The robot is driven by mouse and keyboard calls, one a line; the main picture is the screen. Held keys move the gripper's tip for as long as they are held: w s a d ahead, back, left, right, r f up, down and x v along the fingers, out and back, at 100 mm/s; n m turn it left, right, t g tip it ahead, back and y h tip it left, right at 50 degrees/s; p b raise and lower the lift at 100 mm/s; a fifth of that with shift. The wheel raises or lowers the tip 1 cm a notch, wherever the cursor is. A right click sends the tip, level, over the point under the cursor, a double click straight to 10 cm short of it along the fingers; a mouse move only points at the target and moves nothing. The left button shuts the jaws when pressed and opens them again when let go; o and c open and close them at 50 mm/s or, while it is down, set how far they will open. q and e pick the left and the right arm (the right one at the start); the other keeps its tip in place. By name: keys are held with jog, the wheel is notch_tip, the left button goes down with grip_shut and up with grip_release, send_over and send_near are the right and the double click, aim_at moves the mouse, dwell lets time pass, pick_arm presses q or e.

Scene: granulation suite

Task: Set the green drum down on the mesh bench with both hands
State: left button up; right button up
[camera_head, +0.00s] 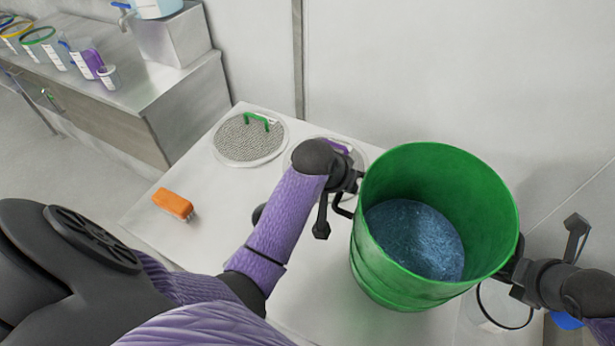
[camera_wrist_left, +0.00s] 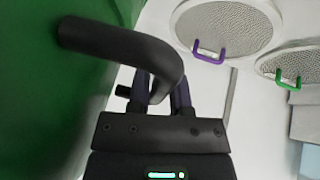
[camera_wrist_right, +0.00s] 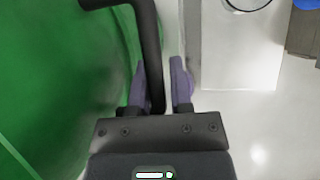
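The green drum (camera_head: 395,255), open at the top with blue granules (camera_head: 413,240) inside, is held between my two hands over the right part of the pale bench (camera_head: 235,205). My left gripper (camera_head: 350,187) is at the drum's left side; in the left wrist view its fingers (camera_wrist_left: 160,92) are around a black side handle (camera_wrist_left: 115,42). My right gripper (camera_head: 516,272) is at the right side; in the right wrist view its fingers (camera_wrist_right: 160,85) are around the other handle (camera_wrist_right: 150,35). The drum hides its underside, so any gap to the bench cannot be told.
A round mesh screen with a green handle (camera_head: 250,138) lies on the bench; another with a purple handle (camera_head: 338,148) is partly hidden beside the drum. An orange brush (camera_head: 173,204) lies at the left. A clear container (camera_head: 503,305) stands right of the drum. A steel counter (camera_head: 110,85) holds several vessels.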

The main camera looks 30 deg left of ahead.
pick_arm(q)
jog(key=o, duration=0.3)
pick_arm(e)
jog(key=o, duration=0.3)
jog(key=shift+s+a, duration=0.1)
pick_arm(q)
jog(key=shift+o, duration=0.2)
pick_arm(e)
jog(key=shift+o, duration=0.2)
pick_arm(q)
jog(key=shift+d, duration=0.1)
pick_arm(e)
jog(key=shift+s+r, duration=0.1)
jog(key=shift+r, duration=0.2)
pick_arm(q)
jog(key=v, duration=0.8)
pick_arm(e)
jog(key=v, duration=1.1)
jog(key=shift+r, duration=0.2)
jog(key=shift+s, duration=0.1)
